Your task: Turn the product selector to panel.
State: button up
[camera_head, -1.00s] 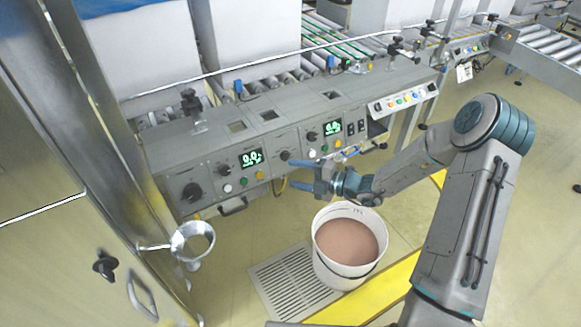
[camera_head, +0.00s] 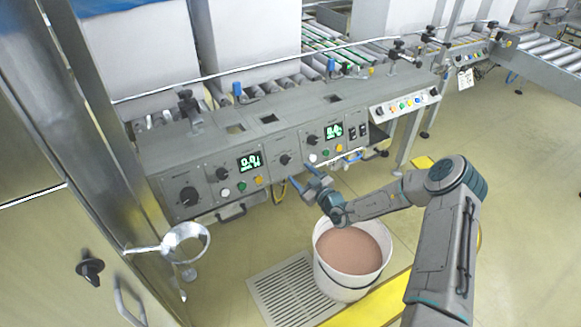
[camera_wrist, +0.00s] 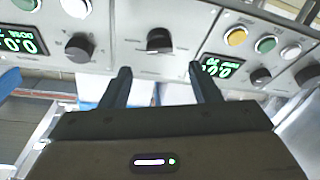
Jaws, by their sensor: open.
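A grey control panel (camera_head: 208,205) carries several dark knobs. Its labels are too small to read, so I cannot tell for sure which knob is the product selector. A single dark knob (camera_head: 285,159) sits between the two green displays. In the wrist view this middle knob (camera_wrist: 159,40) lies just beyond and between my fingertips, and the panel looks upside down. My gripper (camera_head: 304,177) is open and empty, just in front of and below the middle knob, apart from it. In the wrist view the gripper (camera_wrist: 160,70) shows two dark fingers spread apart.
Left and right green displays (camera_head: 249,162) (camera_head: 333,131) have coloured buttons below them. A larger knob (camera_head: 189,196) is at the panel's left. A white bucket (camera_head: 340,281) of brown material stands below my arm. A metal funnel (camera_head: 186,243) projects at left. Open floor lies right.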

aim_at(288, 162)
jog(key=b+x, duration=0.1)
jog(key=x, duration=0.5)
jog(key=shift+w+a, duration=0.2)
jog(key=c, duration=1)
